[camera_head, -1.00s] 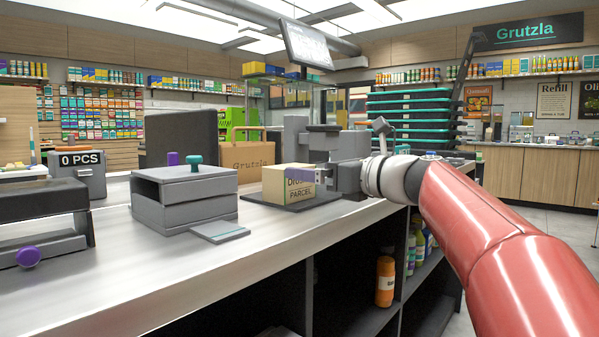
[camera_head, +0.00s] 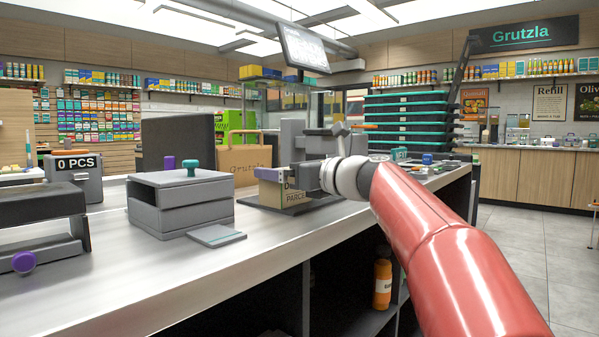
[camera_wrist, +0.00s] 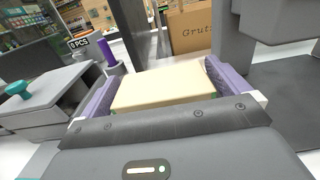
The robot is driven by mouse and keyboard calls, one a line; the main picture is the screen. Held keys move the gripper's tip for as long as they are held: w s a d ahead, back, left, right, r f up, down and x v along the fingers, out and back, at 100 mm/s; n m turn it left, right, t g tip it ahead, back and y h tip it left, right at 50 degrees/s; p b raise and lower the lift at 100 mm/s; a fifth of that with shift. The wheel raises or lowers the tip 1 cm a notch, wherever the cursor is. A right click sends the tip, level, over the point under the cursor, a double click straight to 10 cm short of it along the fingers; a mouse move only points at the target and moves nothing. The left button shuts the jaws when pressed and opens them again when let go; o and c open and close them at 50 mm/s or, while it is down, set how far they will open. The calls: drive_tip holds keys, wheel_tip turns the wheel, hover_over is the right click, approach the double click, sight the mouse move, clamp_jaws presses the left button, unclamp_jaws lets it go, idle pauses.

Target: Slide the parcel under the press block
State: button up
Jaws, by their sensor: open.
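The cream parcel (camera_head: 296,197) with dark lettering stands on a dark base plate (camera_head: 300,209) on the counter, partly hidden by my gripper in the head view. My gripper (camera_wrist: 161,78) is open, with purple fingers on either side of the parcel (camera_wrist: 163,90) in the wrist view. I cannot tell whether the fingers touch it. The grey press (camera_head: 292,141) stands behind my gripper in the head view, its lower part hidden. In the wrist view a grey block, likely the press block (camera_wrist: 290,22), hangs over the dark plate (camera_wrist: 285,88), to the right of the parcel.
A grey two-tier box (camera_head: 180,205) with a teal knob stands left of the parcel, a small grey flap (camera_head: 216,236) before it. A brown Grutzla bag (camera_head: 238,168) stands behind. A 0 PCS counter (camera_head: 76,172) is at the left. The front counter strip is clear.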

drive_tip(key=shift+w+a, duration=0.15)
drive_tip(key=c, duration=0.9)
drive_tip(key=shift+w, duration=0.1)
